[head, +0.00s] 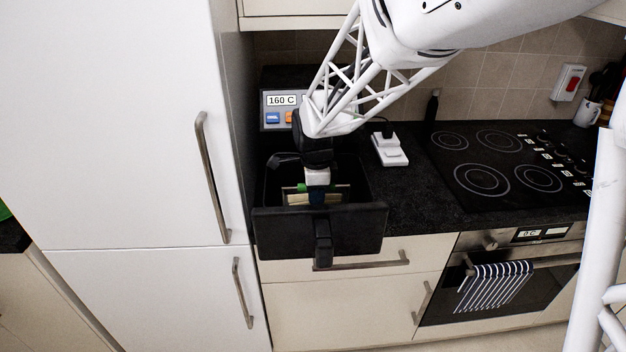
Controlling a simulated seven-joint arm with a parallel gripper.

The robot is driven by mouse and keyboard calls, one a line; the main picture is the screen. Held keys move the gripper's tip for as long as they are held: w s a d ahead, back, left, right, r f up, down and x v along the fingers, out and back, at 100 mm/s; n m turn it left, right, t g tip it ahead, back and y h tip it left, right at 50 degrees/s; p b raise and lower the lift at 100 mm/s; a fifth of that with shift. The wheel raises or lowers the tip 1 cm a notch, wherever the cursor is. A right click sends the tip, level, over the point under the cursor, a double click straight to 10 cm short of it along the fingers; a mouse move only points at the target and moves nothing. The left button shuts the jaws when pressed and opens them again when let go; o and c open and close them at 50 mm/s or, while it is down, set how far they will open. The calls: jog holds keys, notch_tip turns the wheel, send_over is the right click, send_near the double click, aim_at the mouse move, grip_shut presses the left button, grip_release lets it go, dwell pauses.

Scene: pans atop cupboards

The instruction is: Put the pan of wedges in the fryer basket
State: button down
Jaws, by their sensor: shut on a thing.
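The fryer (270,113) stands on the counter with a display reading 160 C. Its black basket (275,232) is pulled out toward the front, with its handle at the front. My gripper (318,194) points down into the open basket, between its walls. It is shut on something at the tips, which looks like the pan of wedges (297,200). Pale yellowish pieces show on both sides of the fingers, inside the basket's outline. The gripper hides most of the pan, and I cannot tell whether it touches the basket floor.
A tall white cupboard (120,130) stands close on the left. A white socket block (389,149) lies on the counter right of the basket. The hob (500,165) is farther right, above the oven with a striped towel (495,287).

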jog(key=c, duration=1)
grip_release()
jog(key=shift+c, duration=0.2)
jog(key=shift+r, duration=0.1)
jog(key=shift+r, duration=5.95)
jog(key=shift+s, duration=0.1)
jog(key=s+d+n+t, duration=0.1)
jog(key=s+d+n, duration=0.3)
jog(key=s, duration=0.5)
jog(key=s+d+n, duration=0.4)
jog(key=s+n, duration=0.4)
jog(key=s, duration=0.2)
jog(key=s+d+n+t, duration=0.1)
jog(key=s+d+n, duration=0.4)
jog(key=s, duration=0.5)
jog(key=shift+f+n+t, duration=0.15)
jog(key=shift+n+t, duration=0.15)
jog(key=shift+n, duration=0.1)
